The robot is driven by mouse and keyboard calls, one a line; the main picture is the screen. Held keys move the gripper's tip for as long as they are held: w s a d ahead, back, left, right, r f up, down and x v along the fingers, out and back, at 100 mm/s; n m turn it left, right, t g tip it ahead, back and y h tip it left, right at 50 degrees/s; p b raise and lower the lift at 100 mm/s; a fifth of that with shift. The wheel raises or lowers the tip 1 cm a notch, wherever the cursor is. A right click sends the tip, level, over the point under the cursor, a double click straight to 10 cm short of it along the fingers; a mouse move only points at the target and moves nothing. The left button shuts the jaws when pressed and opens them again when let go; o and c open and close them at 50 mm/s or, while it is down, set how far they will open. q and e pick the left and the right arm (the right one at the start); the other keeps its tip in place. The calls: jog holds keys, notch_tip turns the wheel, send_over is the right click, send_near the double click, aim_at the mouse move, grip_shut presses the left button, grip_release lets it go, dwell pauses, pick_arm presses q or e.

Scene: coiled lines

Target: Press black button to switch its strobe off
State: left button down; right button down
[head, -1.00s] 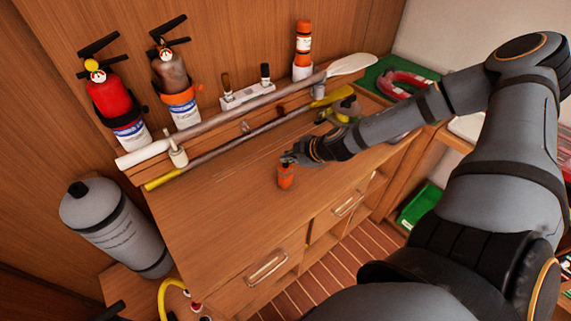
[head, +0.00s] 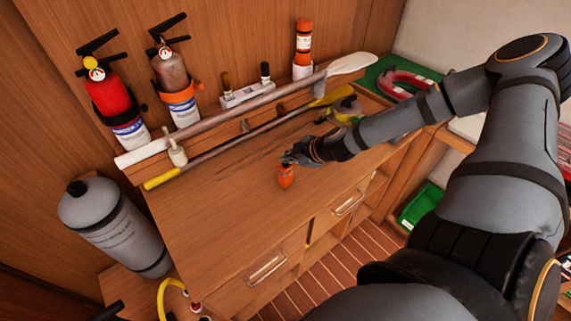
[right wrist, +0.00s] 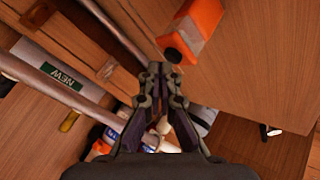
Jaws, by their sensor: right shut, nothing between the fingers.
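A small orange strobe (head: 286,177) stands on the wooden counter top near its front edge. In the right wrist view the orange strobe (right wrist: 196,28) is at the top, with a black button (right wrist: 173,55) on its near end. My right gripper (head: 289,159) is just above and behind the strobe in the head view. In the right wrist view its fingertips (right wrist: 159,68) are together and empty, close beside the black button. I cannot tell whether they touch it. My left gripper is not in view.
Two oars (head: 240,113) lie along the back of the counter (head: 225,215). Two fire extinguishers (head: 113,100) hang on the wall at left. A grey cylinder (head: 115,225) stands left of the counter. The counter's front left is clear.

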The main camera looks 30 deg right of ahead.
aim_at(288, 165)
jog(key=shift+f, duration=0.4)
dwell(0.3)
jog(key=shift+r, duration=0.1)
jog(key=shift+r+p, duration=0.4)
jog(key=shift+r, duration=0.2)
jog(key=shift+r, duration=0.1)
notch_tip(288, 165, up, 6)
jog(key=p, duration=0.5)
jog(key=shift+p, duration=0.4)
